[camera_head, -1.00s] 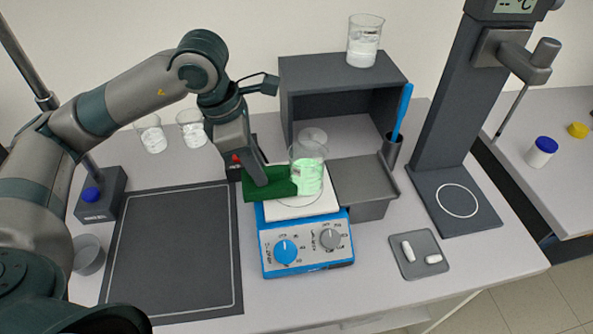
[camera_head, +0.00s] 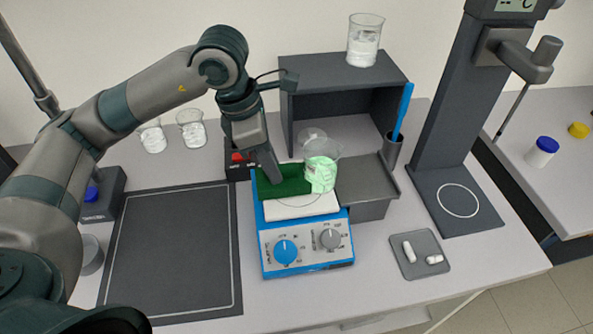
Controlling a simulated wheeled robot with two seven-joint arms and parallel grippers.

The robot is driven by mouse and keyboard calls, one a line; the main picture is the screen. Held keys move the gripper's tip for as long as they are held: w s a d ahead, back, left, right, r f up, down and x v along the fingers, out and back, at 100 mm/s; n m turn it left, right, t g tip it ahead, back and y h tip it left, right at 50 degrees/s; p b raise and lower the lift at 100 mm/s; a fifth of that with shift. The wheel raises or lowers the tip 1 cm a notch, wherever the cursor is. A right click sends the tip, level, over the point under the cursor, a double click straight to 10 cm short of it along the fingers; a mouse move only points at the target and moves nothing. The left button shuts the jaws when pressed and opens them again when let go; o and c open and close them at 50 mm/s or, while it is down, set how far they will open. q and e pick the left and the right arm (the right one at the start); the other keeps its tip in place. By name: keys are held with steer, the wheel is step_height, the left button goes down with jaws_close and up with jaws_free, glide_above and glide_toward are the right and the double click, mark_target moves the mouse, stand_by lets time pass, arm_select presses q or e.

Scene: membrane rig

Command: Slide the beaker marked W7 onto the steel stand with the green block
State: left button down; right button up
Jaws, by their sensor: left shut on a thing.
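The beaker with pale green contents (camera_head: 321,174) is at the back right of the hotplate's white top (camera_head: 300,208), by the left edge of the grey steel stand (camera_head: 365,178). It looks slightly tilted. Whether its base bridges onto the stand I cannot tell, and no W7 mark is legible. My left gripper (camera_head: 270,172) is shut on the green block (camera_head: 290,183), which lies over the back of the white top. The block's right end is against or very close to the beaker's left side. My right gripper is not in view.
A dark shelf (camera_head: 340,68) behind carries another beaker (camera_head: 364,40). A cup with a blue tool (camera_head: 392,150) stands at the stand's back right corner. The blue hotplate (camera_head: 306,246) has two front knobs. A tall dark column (camera_head: 440,110) rises farther right.

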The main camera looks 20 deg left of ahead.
mark_target(307, 160)
arm_select(q)
steer(key=shift+w+d, duration=0.35)
steer(key=shift+d, duration=0.2)
steer(key=shift+w+d, duration=0.1)
steer(key=shift+d, duration=0.05)
steer(key=shift+w+d, duration=0.1)
steer(key=shift+d, duration=0.05)
stand_by(0.3)
steer(key=shift+w+d, duration=0.15)
steer(key=shift+d, duration=0.15)
steer(key=shift+w+d+b, duration=0.4)
steer(key=shift+w+d, duration=0.1)
steer(key=shift+d, duration=0.25)
steer(key=shift+w+d+b, duration=0.35)
steer(key=shift+w+d, duration=0.1)
steer(key=shift+d, duration=0.3)
steer(key=shift+w+d, duration=0.15)
steer(key=shift+d, duration=0.1)
